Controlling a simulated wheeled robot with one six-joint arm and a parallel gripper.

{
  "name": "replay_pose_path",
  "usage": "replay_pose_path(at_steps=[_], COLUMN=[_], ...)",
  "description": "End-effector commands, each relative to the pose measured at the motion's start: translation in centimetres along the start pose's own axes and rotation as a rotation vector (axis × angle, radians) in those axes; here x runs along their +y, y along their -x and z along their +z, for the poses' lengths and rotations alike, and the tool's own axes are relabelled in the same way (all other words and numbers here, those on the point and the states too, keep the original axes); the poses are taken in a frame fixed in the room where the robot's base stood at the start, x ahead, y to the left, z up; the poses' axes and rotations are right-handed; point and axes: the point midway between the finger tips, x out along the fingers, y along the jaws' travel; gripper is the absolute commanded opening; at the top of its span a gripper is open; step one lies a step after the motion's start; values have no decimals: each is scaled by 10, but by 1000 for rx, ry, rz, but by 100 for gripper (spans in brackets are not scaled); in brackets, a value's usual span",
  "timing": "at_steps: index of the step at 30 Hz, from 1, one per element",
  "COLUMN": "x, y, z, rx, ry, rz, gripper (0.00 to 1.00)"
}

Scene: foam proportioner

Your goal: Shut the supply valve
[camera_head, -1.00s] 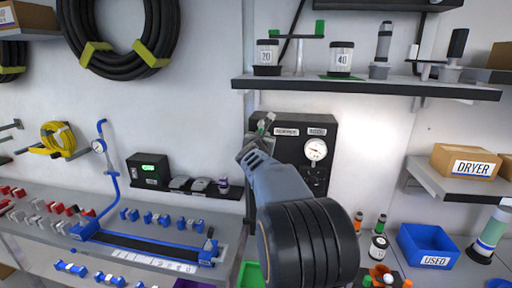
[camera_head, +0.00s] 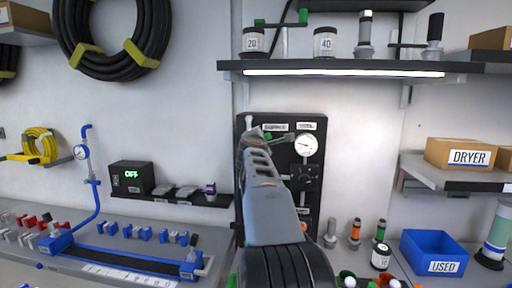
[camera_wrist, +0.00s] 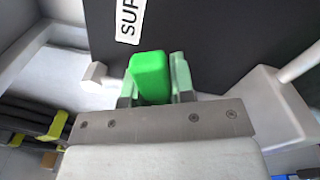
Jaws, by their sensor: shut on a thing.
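The supply valve's green handle (camera_wrist: 151,76) stands between the jaws of my gripper (camera_wrist: 158,84) in the wrist view. My gripper is shut on it. Behind it is a dark panel with a white label (camera_wrist: 130,18), of which only "SUP" shows. In the head view the black panel (camera_head: 315,128) stands against the wall, and my gripper (camera_head: 258,136) is at its upper left. My arm hides the panel's lower left, so the valve body is mostly hidden.
A round gauge (camera_head: 306,145) and a black knob (camera_head: 306,176) are on the panel, right of my arm. A lit shelf (camera_head: 350,68) with jars overhangs it. A blue bin (camera_head: 433,252) is right.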

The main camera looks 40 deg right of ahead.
Motion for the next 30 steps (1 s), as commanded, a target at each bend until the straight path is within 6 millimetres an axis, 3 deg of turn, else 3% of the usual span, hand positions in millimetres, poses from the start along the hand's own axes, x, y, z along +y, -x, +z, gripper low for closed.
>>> replay_pose_path(at_steps=[3,15,30], x=[-12,-23,-25], y=[-2,-2,-2], z=[2,4,3], rx=[-9,-16,-16], ry=[-103,-369,-472], rz=[-4,-6,-7], gripper=[0,0,0])
